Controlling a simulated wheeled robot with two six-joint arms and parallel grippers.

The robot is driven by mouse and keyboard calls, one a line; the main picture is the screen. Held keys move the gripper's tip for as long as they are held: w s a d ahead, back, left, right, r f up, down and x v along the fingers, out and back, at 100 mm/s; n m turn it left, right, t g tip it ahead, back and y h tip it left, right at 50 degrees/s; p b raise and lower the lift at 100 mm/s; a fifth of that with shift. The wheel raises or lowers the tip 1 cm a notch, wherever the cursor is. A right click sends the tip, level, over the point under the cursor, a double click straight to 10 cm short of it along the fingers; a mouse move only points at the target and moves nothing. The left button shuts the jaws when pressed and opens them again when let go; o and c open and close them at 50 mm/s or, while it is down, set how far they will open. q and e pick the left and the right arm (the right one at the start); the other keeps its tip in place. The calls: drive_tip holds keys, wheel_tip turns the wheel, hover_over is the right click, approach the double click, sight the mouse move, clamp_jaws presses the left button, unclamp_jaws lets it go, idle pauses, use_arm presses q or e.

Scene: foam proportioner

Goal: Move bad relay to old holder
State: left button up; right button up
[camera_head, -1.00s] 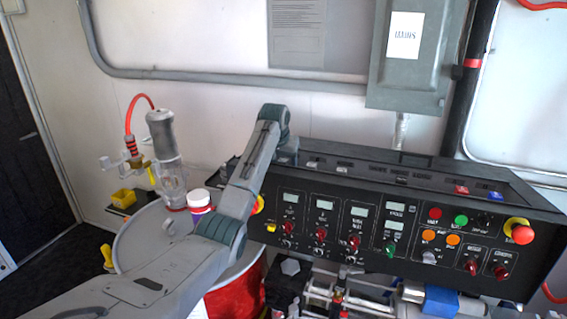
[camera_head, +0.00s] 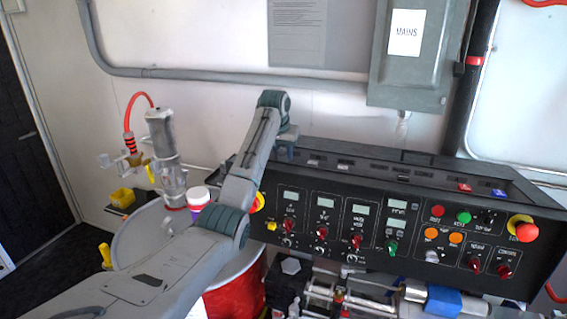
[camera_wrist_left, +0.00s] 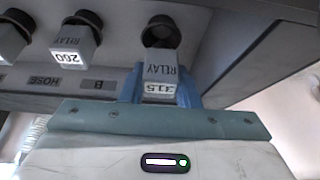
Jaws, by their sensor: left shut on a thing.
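My left gripper (camera_head: 287,145) is at the left end of the black console's top, partly behind my own arm in the head view. In the left wrist view its blue fingers (camera_wrist_left: 160,92) are shut on a pale relay (camera_wrist_left: 159,68) marked RELAY 315, with a dark round part at its end. I cannot tell whether this relay is clear of the console. Another relay (camera_wrist_left: 75,42) marked 260 stands beside it, and a further one (camera_wrist_left: 11,35) is at the left edge. I cannot pick out the old holder. My right gripper is not in view.
The console (camera_head: 400,235) has knobs, displays and buttons on its front. A red piece (camera_head: 462,188) and a blue piece (camera_head: 497,193) sit on its top at the right. A grey mains box (camera_head: 410,55) hangs above. A drum (camera_head: 140,235) stands at the left.

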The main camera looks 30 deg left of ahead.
sight(284, 149)
use_arm(q)
wheel_tip(284, 149, up, 6)
drive_tip(key=b, duration=0.2)
drive_tip(key=shift+d+r+b, duration=0.1)
drive_tip(key=shift+r+b, duration=0.1)
drive_tip(key=shift+b, duration=0.15)
wheel_tip(284, 149, up, 6)
drive_tip(key=p, duration=0.4)
drive_tip(key=shift+f, duration=0.1)
